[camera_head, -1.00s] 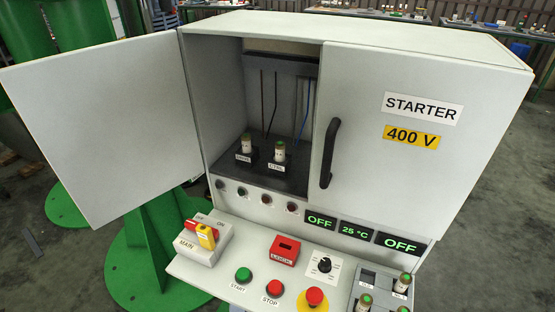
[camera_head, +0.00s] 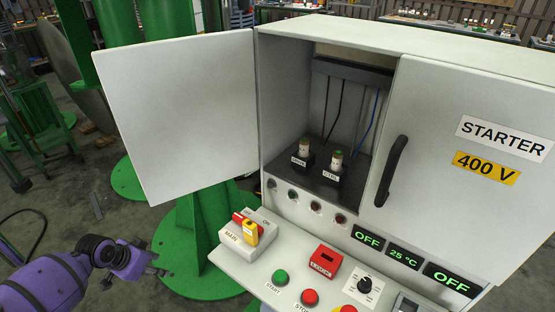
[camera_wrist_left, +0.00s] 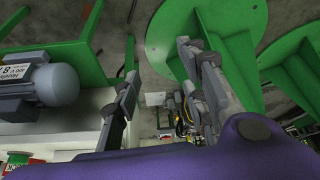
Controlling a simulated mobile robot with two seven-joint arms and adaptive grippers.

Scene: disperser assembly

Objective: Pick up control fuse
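My left gripper (camera_head: 156,273) is low at the left in the head view, outside the cabinet and well away from the fuse. In the left wrist view its two fingers (camera_wrist_left: 167,85) are spread apart with nothing between them. My right gripper is not in view.
The open white door (camera_head: 180,115) stands out to the left, above my left gripper. The right door (camera_head: 465,160) with a black handle is closed. A sloped panel holds the MAIN switch (camera_head: 247,232), the red LOCK block (camera_head: 325,262) and push buttons.

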